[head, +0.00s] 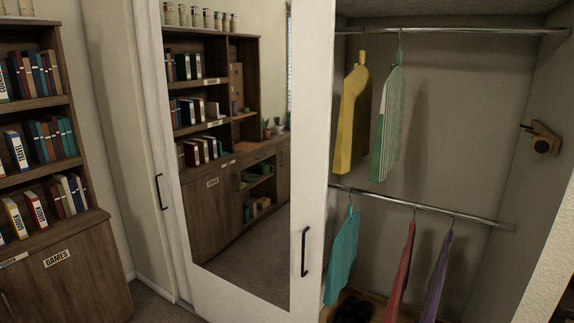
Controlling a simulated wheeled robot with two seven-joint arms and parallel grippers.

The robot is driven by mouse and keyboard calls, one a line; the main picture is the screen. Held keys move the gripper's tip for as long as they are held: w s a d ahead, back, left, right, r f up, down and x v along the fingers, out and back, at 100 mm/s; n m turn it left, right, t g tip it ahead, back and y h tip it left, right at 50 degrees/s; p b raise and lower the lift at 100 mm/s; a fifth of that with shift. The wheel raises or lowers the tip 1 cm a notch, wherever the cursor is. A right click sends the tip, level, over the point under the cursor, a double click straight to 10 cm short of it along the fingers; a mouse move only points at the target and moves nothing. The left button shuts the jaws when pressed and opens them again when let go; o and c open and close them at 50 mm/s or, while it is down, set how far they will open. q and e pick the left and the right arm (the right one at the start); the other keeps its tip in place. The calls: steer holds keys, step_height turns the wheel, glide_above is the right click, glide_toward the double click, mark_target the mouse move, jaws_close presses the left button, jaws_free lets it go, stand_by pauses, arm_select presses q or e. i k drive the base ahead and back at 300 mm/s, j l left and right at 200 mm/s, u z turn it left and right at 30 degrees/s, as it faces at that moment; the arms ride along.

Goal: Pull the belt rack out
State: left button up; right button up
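A small wooden fitting with a dark round knob (541,140), which looks like the belt rack, is mounted on the right inner wall of the open closet. It sits between the upper and lower rails, close against the wall. No belts can be made out on it. Neither of my grippers shows in the head view.
A white sliding door with a mirror (240,160) and a black handle (305,251) covers the closet's left part. Clothes hang from the upper rail (470,32) and lower rail (430,208). Dark shoes (353,309) lie below. A bookshelf (60,235) stands left. The space before the fitting looks clear.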

mark_target(544, 141)
steer(key=z, duration=1.35)
